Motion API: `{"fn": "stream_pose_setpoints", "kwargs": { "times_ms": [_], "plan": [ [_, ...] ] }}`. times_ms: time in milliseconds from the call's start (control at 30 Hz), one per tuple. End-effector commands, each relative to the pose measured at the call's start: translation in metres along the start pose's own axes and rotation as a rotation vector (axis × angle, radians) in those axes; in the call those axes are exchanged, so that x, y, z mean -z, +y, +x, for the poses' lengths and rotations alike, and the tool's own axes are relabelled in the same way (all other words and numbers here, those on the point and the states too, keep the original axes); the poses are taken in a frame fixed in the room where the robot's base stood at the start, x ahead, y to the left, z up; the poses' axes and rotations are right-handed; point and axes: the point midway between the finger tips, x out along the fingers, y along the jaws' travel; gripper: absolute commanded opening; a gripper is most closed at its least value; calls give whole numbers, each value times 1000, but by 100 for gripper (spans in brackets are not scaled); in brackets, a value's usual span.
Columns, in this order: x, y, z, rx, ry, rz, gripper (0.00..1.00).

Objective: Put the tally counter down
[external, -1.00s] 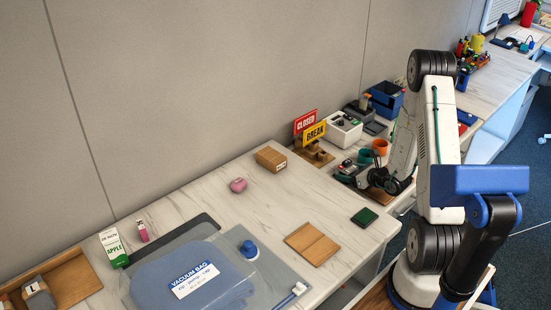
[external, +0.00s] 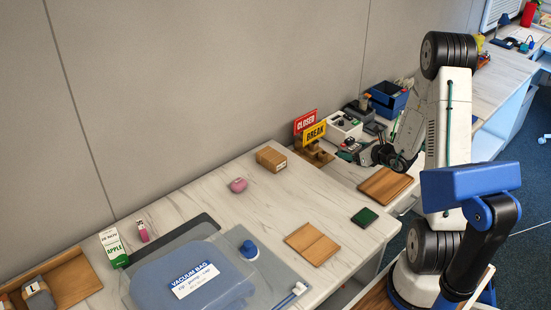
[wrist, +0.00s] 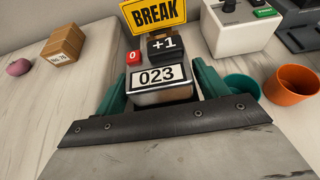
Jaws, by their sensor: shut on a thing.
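The tally counter (wrist: 160,80) sits between the teal fingers of my gripper (wrist: 162,88) in the wrist view. It has a silver body, a display reading 023, a black +1 button and a small red 0 button. My gripper is shut on it. In the external view my gripper (external: 364,155) is over the far desk, left of my arm. The counter (external: 347,148) shows small at its tip, in front of the white box. It looks raised above the desk, but the gap beneath it cannot be made out.
A wooden board (external: 386,185) lies bare at the desk's near side. The yellow BREAK sign (wrist: 152,14) stands just beyond the counter. A white box (wrist: 238,27), a teal cup (wrist: 243,86) and an orange cup (wrist: 292,85) are to the right. A cardboard box (wrist: 63,43) is left.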

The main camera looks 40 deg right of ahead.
Motion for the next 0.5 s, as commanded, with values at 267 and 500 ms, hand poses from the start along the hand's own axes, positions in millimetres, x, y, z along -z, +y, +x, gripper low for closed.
{"fn": "stream_pose_setpoints", "kwargs": {
  "times_ms": [267, 500],
  "plan": [
    [-36, 74, 26, -160, -4, -69, 36],
    [-68, 193, 33, -439, -3, -184, 36]
  ]
}}
